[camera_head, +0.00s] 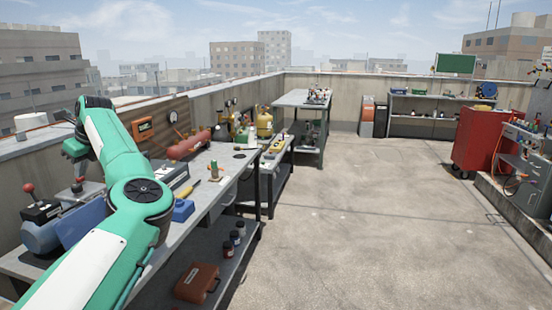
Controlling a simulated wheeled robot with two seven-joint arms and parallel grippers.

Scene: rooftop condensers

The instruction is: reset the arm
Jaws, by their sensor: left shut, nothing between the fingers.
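My left arm, green and white, comes in from the bottom left and reaches over the workbench (220,165). It bends at a dark round joint and goes on toward the wall at the back left. My left gripper (75,150) is the small dark part at the far end of this arm, near the left wall and above the bench. It is shut and holds nothing. The arm hides part of the bench. My right gripper is not in view.
The bench holds a red cylinder (188,145), a yellow gas tank (264,122) and a blue box (182,210). An orange-brown case (197,283) lies on its lower shelf. A red cabinet (478,140) stands at the right. The concrete floor (370,220) between is clear.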

